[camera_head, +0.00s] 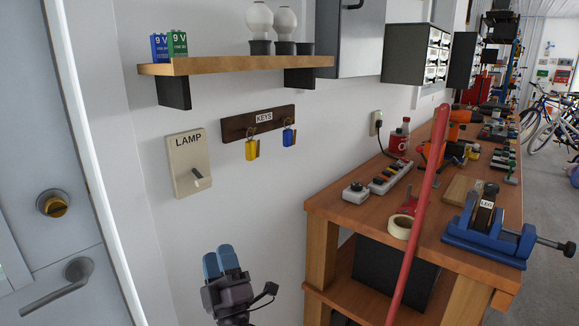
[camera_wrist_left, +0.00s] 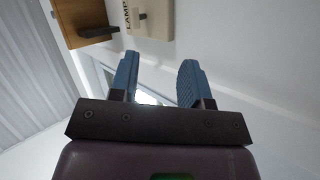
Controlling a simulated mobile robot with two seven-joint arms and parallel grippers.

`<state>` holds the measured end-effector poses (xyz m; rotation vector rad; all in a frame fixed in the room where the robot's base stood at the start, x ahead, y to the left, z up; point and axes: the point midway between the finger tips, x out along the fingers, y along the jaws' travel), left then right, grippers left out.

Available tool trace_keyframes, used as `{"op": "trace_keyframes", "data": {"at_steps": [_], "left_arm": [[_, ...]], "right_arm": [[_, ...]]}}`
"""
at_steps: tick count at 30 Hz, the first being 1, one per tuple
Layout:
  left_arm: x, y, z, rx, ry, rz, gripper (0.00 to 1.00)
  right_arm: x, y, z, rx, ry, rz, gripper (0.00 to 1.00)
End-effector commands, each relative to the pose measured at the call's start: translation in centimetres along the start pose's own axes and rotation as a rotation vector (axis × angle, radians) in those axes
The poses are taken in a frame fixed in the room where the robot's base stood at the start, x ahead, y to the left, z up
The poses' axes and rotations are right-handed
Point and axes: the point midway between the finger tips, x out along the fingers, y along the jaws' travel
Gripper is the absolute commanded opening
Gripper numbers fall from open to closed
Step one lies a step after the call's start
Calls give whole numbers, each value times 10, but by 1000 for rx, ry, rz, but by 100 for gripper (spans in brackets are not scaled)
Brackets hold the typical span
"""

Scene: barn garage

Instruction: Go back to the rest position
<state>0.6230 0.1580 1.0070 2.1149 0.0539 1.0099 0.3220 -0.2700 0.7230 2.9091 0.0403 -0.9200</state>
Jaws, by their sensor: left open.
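My left gripper (camera_head: 222,262) shows low in the middle of the head view, below the lamp switch and in front of the white wall, with its blue fingertips pointing up. In the left wrist view its two blue fingers (camera_wrist_left: 158,80) stand apart with nothing between them. The lamp switch plate (camera_head: 188,163) is on the wall, up and to the left of the gripper, and it also shows at the top of the left wrist view (camera_wrist_left: 158,20). The gripper touches nothing that I can see. My right gripper is in neither view.
A wooden shelf (camera_head: 230,66) with batteries and bulbs hangs above a key rack (camera_head: 258,122). A workbench (camera_head: 345,215) with a blue vise (camera_head: 490,232) stands right, with a red pole (camera_head: 421,210) in front. A door (camera_head: 45,130) is at the left.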

Motion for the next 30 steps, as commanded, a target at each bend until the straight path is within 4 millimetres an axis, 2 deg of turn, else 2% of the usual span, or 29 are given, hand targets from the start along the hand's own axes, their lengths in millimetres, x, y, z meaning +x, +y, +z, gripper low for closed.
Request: {"op": "trace_keyframes", "data": {"at_steps": [1, 5, 11, 17, 21, 25, 30], "left_arm": [[-16, -13, -5, 54, -70, 15, 43], [-56, -42, -12, 187, -261, 46, 43], [-130, -87, -30, 394, -578, 53, 43], [-214, -130, -66, 604, -909, 11, 43], [-272, -157, -104, 745, -1136, -44, 43], [-314, -172, -138, 848, -1299, -96, 43], [-342, -181, -164, 920, -1414, -141, 43]], "right_arm": [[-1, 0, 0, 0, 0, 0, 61], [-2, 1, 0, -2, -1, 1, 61], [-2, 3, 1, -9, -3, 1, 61], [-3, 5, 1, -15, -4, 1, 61], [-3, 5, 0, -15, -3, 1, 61], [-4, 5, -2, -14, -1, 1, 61], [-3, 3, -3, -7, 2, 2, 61]]}}
